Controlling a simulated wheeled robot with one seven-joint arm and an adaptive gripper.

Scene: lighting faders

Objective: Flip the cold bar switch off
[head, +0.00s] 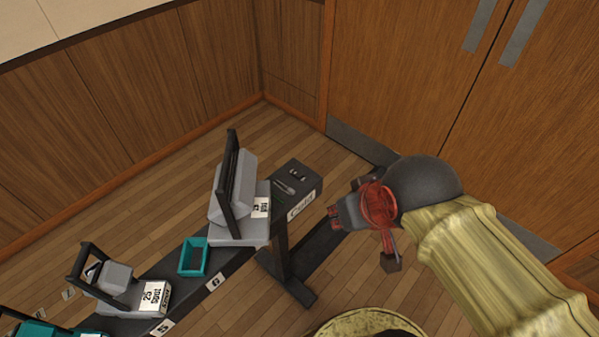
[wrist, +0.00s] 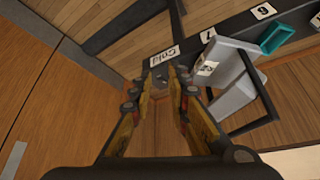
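The cold bar switch sits on the dark end box (head: 290,180) of a black bar, behind a white "Cold" label (head: 301,206). Small light and dark fittings show on the box top in the head view; I cannot tell the switch's position. In the wrist view the "Cold" label (wrist: 164,56) lies just beyond my fingertips, and the fittings near it are small and partly hidden. My gripper (wrist: 157,84) is open and empty, its two fingers spread apart, pointing toward the box. In the head view it is to the right of the box, apart from it.
A grey lamp with a black frame (head: 232,185) stands on the bar beside the box. A teal tray (head: 193,257) and another grey lamp (head: 115,278) are farther left. Wooden doors (head: 415,75) rise behind; wooden floor lies around the bar's stand.

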